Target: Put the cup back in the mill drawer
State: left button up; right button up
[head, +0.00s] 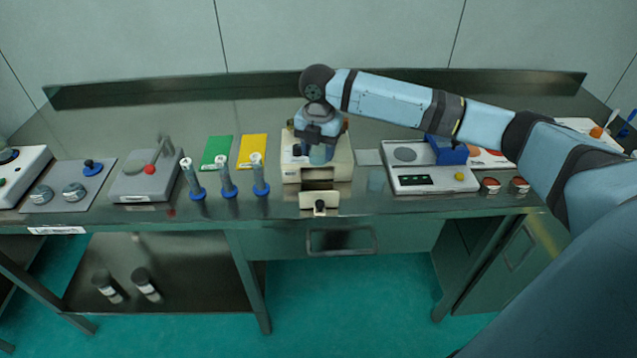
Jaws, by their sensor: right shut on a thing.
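The mill (291,171) is a cream box on the metal bench, near the middle. Its drawer (319,200) sticks out at the front, with a dark knob on its face. My right gripper (318,147) points down over the front of the mill, above and behind the drawer face. It is shut on a small bluish, see-through cup (318,156), which looks upright. The cup's lower end is in front of the mill body; I cannot tell its exact height over the drawer. My left gripper is out of view.
Left of the mill stand several blue-based tubes (227,178), with green (217,152) and yellow (252,150) sheets behind. The bench's front edge is close to the drawer.

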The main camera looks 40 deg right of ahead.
notch_tip(320, 180, down, 10)
jog(key=shift+f, duration=0.25)
jog(key=shift+f, duration=0.1)
jog(key=o, duration=0.9)
notch_tip(320, 180, up, 12)
jog(key=shift+r, duration=0.15)
dwell(0.5)
